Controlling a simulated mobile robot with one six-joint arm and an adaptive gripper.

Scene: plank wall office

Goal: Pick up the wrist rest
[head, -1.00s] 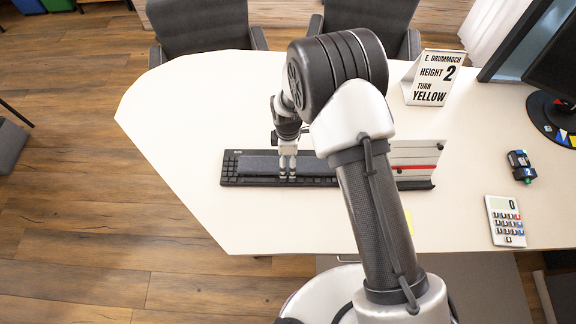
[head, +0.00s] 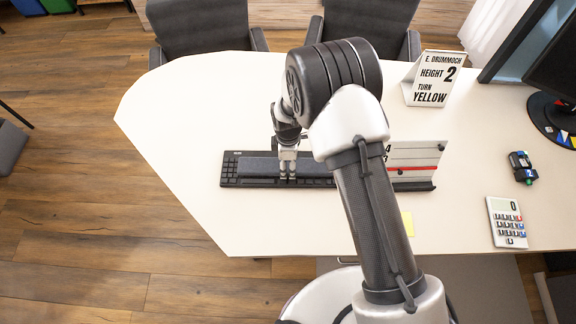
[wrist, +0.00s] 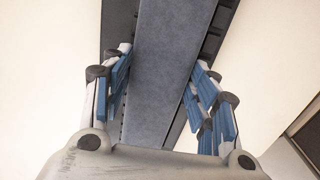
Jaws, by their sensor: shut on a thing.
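The wrist rest (head: 258,168) is a long, flat, grey-blue padded bar. It lies along the black keyboard (head: 228,172) and covers much of it in the head view. My gripper (head: 288,176) points down at the bar near its middle and is shut on it. In the wrist view the wrist rest (wrist: 168,80) runs between my gripper's blue-padded fingers (wrist: 161,75), one set on each side. The dark keyboard (wrist: 213,42) shows beyond the bar's edges. I cannot tell whether there is a gap under the bar. My arm hides the area to its right.
A white holder with a red stripe (head: 415,165) stands just right of the keyboard, partly behind my arm. A sign (head: 433,78), calculator (head: 507,222), small dark device (head: 522,167), yellow note (head: 407,222) and monitor (head: 556,60) are further right. The table's left side is clear.

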